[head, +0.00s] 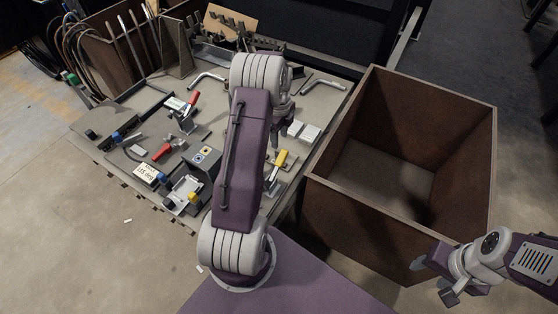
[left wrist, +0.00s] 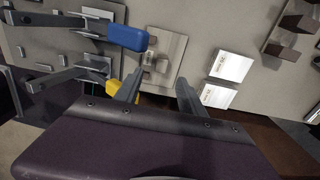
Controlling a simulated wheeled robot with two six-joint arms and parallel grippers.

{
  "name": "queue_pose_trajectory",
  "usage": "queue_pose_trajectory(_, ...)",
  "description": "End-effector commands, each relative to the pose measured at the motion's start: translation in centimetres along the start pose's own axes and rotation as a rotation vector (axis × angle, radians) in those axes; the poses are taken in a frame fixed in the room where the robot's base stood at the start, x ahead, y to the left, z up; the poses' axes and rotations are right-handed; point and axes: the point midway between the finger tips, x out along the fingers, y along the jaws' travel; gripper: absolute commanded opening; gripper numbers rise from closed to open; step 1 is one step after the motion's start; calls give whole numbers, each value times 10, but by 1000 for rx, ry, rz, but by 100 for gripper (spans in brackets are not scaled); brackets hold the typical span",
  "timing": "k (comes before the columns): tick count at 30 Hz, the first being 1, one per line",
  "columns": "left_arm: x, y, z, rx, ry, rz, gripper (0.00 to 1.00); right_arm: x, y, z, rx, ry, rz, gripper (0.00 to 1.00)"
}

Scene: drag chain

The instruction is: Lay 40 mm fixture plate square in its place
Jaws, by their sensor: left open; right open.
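Two pale labelled blocks lie side by side near the table's right edge, a left one (head: 295,128) and a right one (head: 309,134). They also show in the left wrist view as an upper block (left wrist: 234,66) and a lower block (left wrist: 217,94); their labels are too small to read. I cannot tell which piece is the 40 mm fixture plate. My left gripper (head: 284,108) is open and empty above the table, its fingers (left wrist: 158,92) beside the blocks. A light square plate with a small fitting (left wrist: 164,58) lies beyond the fingertips. My right gripper (head: 449,292) is empty, away from the table.
Clamps with blue (left wrist: 126,33), yellow (head: 281,158) and red (head: 162,152) handles stand on the table. A deep brown bin (head: 470,160) adjoins the table's right side. A rack (head: 235,38) and hanging cables (head: 78,48) are at the back.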

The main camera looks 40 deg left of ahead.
Motion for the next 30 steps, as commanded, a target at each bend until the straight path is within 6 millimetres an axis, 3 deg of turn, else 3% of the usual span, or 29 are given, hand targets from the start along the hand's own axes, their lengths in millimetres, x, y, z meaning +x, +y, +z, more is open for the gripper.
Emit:
queue_pose_trajectory(4,31,0,0,-1,1,2,47,21,0,2,0,0,0,52)
queue_pose_trajectory(11,41,0,0,-1,0,1,47,28,0,3,0,-1,0,52)
queue_pose_trajectory(18,84,-2,2,-1,0,1,47,61,1,7,0,-1,0,52)
queue_pose_trajectory(25,85,-2,2,-1,0,0,47,58,1,6,0,-1,0,52)
queue_pose_trajectory(26,85,-2,2,-1,0,0,42,58,1,6,0,-1,0,52)
queue_pose_trajectory(30,85,-2,2,-1,0,0,3,58,1,6,0,-1,0,52)
